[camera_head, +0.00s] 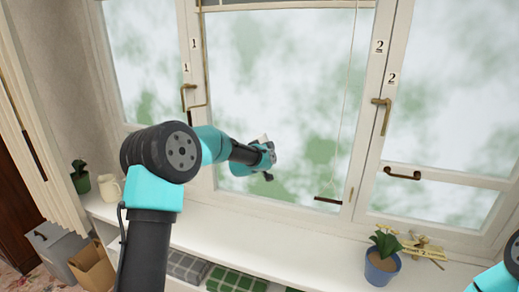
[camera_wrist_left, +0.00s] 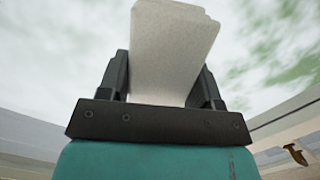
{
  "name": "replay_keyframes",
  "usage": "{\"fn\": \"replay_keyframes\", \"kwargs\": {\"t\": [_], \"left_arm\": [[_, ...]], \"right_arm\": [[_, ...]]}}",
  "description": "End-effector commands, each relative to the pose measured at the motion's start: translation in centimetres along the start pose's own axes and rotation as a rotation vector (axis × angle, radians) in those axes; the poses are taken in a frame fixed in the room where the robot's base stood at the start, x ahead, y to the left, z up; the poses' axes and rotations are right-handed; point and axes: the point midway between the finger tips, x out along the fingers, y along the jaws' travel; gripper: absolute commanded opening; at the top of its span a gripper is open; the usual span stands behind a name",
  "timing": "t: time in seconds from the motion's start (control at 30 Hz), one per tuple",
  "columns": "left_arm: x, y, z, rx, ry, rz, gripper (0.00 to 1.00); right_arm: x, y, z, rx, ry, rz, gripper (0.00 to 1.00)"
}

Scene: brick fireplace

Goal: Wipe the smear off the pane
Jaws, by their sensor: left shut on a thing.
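The middle window pane (camera_head: 290,60) shows blurred white and green; I cannot tell a smear from the view behind it. My left gripper (camera_head: 266,152) is in front of the lower part of this pane. In the left wrist view its two dark fingers are shut on a pale grey-white block (camera_wrist_left: 172,50), which points towards the glass. Only a small pale bit of the block shows in the head view, and I cannot tell whether it touches the pane. My right gripper is out of view; only part of my right arm shows at the lower right.
A white sill (camera_head: 300,237) runs below the window. A blue pot with a plant (camera_head: 381,268) stands on it at the right, a cream jug (camera_head: 110,188) at the left. Brass handles (camera_head: 382,112) jut from the frames.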

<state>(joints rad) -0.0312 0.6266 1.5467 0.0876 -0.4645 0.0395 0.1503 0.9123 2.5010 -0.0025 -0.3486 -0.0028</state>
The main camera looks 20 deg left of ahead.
Motion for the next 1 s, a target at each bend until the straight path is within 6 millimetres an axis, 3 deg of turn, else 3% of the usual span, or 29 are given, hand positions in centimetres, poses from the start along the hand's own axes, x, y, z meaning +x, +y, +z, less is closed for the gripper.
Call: {"fn": "replay_keyframes", "kwargs": {"t": [0.03, 0.2, 0.67, 1.0], "left_arm": [[0.2, 0.9, 0.5, 0.006, -0.005, 0.009, 0.4], [0.2, 1.8, 0.9, 0.005, -0.005, 0.008, 0.37], [0.1, 2.1, 1.1, 0.004, -0.006, 0.006, 0.37], [0.1, 4.0, 2.0, 0.002, -0.004, 0.005, 0.37]], "right_arm": [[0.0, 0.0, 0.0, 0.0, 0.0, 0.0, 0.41], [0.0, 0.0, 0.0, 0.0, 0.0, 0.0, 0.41], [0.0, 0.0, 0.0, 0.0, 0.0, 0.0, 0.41], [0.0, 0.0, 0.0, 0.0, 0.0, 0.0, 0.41]]}}
